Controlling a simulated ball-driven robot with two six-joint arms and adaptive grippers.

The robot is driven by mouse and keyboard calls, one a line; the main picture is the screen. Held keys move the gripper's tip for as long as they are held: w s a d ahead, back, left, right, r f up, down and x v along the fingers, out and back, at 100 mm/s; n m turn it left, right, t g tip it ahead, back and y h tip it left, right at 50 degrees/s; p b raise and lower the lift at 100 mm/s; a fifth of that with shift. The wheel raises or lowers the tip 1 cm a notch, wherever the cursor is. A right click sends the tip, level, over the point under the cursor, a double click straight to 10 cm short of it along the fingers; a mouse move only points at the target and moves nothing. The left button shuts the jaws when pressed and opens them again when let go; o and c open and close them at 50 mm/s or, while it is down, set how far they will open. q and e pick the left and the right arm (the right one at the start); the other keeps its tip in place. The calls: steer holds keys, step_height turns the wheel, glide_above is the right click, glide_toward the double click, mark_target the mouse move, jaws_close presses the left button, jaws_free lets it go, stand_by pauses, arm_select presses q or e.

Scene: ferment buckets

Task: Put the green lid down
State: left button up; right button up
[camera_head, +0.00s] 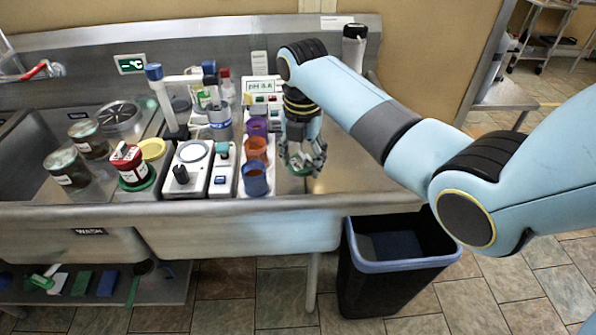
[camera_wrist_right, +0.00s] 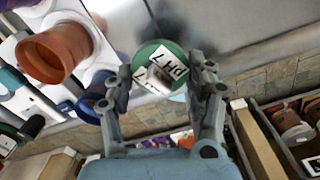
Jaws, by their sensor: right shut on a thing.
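The green lid (camera_wrist_right: 147,50) is round and carries white labels reading "pH 7". In the right wrist view it sits between the fingers of my right gripper (camera_wrist_right: 162,75), which is shut on it. In the head view my right gripper (camera_head: 303,160) points down over the bare steel counter, right of the blue cup (camera_head: 255,179). Only a small green part of the lid (camera_head: 302,172) shows below the fingers there. I cannot tell whether the lid touches the counter. My left gripper is not in view.
A white rack with purple (camera_head: 257,127), orange (camera_head: 256,148) and blue cups stands just left of my right gripper. Small instruments (camera_head: 187,170), a red jar (camera_head: 130,165) and a yellow lid (camera_head: 152,149) are further left. Bare counter (camera_head: 350,178) lies right, above a black bin (camera_head: 380,285).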

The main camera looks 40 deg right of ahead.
mark_target(298, 182)
steer(key=shift+w+a+f, duration=0.15)
steer(key=shift+w+f, duration=0.1)
steer(key=shift+w, duration=0.05)
steer(key=shift+f, duration=2)
steer(key=shift+f, duration=0.1)
steer(key=o, duration=0.7)
steer(key=shift+o, duration=0.2)
